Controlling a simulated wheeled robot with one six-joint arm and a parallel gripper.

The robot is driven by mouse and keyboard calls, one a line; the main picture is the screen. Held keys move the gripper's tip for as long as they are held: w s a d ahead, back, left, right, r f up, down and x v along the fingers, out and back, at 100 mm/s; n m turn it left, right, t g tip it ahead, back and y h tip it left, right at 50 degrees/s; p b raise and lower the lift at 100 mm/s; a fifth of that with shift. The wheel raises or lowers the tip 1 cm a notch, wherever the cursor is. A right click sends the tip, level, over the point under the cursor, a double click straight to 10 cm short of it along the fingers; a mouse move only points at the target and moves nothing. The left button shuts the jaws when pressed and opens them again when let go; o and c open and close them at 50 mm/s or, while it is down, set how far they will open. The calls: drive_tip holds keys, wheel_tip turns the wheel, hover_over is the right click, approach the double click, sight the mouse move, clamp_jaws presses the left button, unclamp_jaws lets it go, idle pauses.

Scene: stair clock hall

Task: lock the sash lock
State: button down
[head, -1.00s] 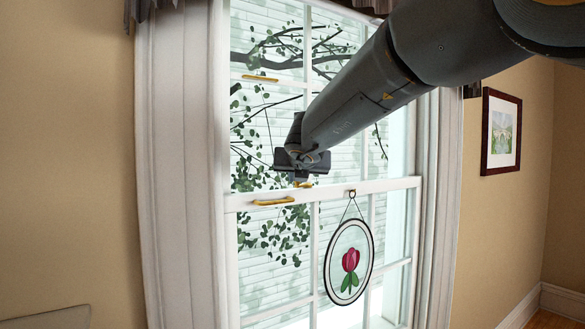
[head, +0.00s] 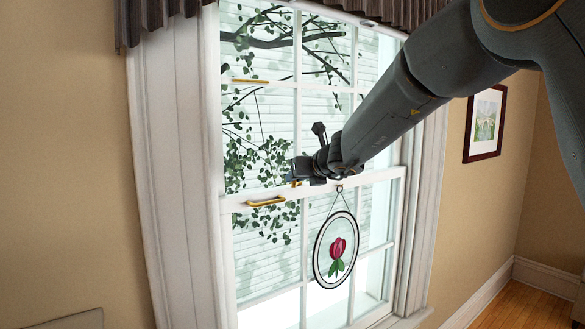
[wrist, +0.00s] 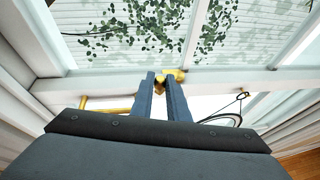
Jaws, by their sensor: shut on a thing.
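The brass sash lock (wrist: 160,80) sits on the meeting rail (wrist: 240,80) in the middle of the window. My gripper (wrist: 160,82) is at the lock from the room side, its two fingers shut on part of it. In the head view my gripper (head: 297,181) is low against the rail and hides most of the lock. Only a bit of brass (head: 294,184) shows at the fingertips. I cannot tell which way the lock's lever is turned.
A round tulip ornament (head: 336,249) hangs by a cord from a hook right of my gripper. Another brass handle (head: 250,81) is on the upper sash. A framed picture (head: 485,124) hangs on the right wall.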

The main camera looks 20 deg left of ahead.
drive_tip(key=shift+w+d+r+n+g+y+p, duration=0.1)
drive_tip(key=shift+w+d+n+g+y+p, duration=0.5)
drive_tip(key=shift+n+g, duration=0.65)
drive_tip(key=shift+w+d+f+n+g+y+p, duration=0.1)
drive_tip(key=shift+w+d+n+g+y+p, duration=0.15)
drive_tip(key=shift+d+n+g+y, duration=0.75)
drive_tip(key=shift+w+d+r+n+g+y+p, duration=0.1)
drive_tip(key=shift+w+d+n+g+y+p, duration=0.35)
drive_tip(key=shift+n+g, duration=0.95)
drive_tip(key=c, duration=1.7)
unclamp_jaws()
drive_tip(key=b+v, duration=0.3)
drive_tip(key=v, duration=0.4)
drive_tip(key=shift+d+r+b, duration=0.1)
drive_tip(key=shift+d+b, duration=0.2)
drive_tip(key=shift+d, duration=0.05)
